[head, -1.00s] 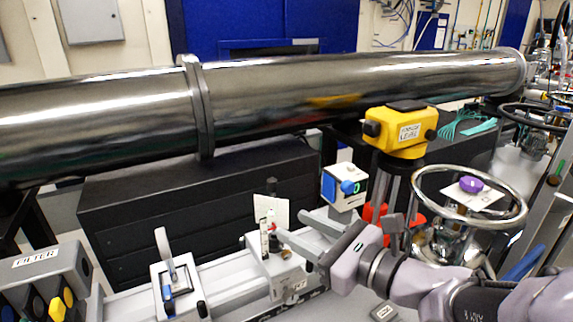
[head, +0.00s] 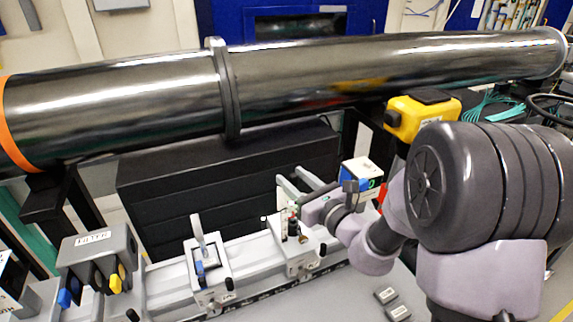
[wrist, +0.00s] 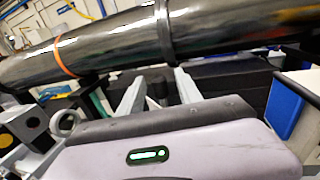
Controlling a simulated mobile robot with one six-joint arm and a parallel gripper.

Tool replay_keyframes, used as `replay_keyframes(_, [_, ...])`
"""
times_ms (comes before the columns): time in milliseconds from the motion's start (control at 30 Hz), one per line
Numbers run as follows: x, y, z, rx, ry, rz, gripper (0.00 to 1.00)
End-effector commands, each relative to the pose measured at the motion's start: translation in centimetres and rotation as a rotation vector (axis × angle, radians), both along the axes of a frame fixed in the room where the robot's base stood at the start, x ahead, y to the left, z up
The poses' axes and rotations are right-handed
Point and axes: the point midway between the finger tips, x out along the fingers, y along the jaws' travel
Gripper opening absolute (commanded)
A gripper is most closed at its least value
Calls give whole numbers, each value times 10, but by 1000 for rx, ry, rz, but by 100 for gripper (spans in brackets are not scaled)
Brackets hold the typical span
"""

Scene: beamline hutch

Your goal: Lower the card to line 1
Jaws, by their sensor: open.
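The card's holder (head: 300,258) is a grey carriage on the rail in the head view. A small upright scale with red and green marks (head: 292,222) stands on it. The white card itself is mostly hidden behind my fingers, so I cannot tell its height against line 1. My gripper (head: 292,180) is just above and behind the scale, with its fingers apart. In the wrist view my gripper (wrist: 157,88) shows two spread fingers with no card clearly held between them. Whether a finger touches the card cannot be told.
The long dark beam pipe (head: 380,75) runs behind and above. Left along the rail are a lever mount (head: 205,268) and the filter box (head: 98,250).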

Motion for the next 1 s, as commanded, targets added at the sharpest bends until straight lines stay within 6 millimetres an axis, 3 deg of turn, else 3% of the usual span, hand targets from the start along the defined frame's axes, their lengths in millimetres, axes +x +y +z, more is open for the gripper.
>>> replay_keyframes(200, [24,16,1,1,-1,1,41])
replay_keyframes(533, [28,19,0,0,0,0,41])
replay_keyframes(733, [27,19,0,0,0,0,2])
replay_keyframes(1000, [27,19,0,0,0,0,0])
